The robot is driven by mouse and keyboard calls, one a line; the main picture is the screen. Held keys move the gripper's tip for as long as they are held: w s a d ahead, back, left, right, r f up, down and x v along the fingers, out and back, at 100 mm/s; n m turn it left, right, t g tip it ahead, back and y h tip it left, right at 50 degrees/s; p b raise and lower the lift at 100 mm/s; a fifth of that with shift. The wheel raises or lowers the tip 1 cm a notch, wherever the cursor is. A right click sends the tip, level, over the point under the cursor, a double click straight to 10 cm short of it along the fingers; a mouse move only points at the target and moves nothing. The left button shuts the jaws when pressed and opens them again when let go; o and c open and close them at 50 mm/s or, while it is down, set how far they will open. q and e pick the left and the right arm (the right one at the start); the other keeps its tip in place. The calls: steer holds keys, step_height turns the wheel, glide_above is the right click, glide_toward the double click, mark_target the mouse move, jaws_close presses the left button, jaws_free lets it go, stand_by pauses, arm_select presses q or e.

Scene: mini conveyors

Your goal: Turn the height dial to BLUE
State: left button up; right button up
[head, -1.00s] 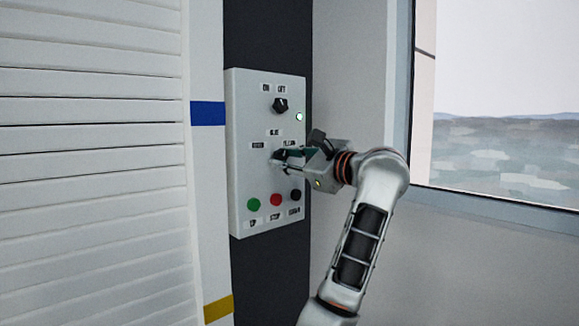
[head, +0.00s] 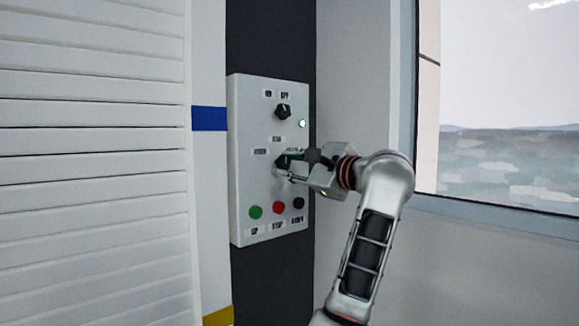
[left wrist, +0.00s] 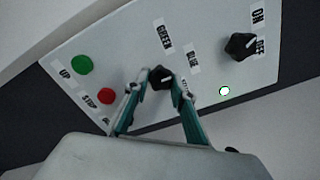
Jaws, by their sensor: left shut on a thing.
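The height dial (left wrist: 162,78) is a black knob on the light control panel (head: 241,177). My left gripper (head: 284,168) is shut on it, with one fingertip on each side in the left wrist view (left wrist: 161,82). Labels GREEN (left wrist: 163,36) and BLUE (left wrist: 193,59) stand around the dial, with a third one partly hidden by a finger. A small pale mark on the knob seems to point toward the BLUE label, but it is tiny. My right gripper is in neither view.
Above the dial is a black ON/OFF knob (head: 283,111) with a lit lamp (head: 302,124) beside it. Green (head: 256,212), red (head: 278,207) and black (head: 299,203) buttons sit below. A white slatted shutter (head: 95,170) is left, a window (head: 505,110) right.

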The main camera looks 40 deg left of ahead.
arm_select(q)
steer(key=o, duration=1.1)
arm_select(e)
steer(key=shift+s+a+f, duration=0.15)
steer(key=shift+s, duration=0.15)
arm_select(q)
steer(key=shift+d, duration=0.2)
steer(key=d, duration=0.7)
steer(key=s+d, duration=0.1)
steer(key=d, duration=0.3)
steer(key=shift+d, duration=0.3)
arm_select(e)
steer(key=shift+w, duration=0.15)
arm_select(q)
steer(key=shift+s, duration=0.1)
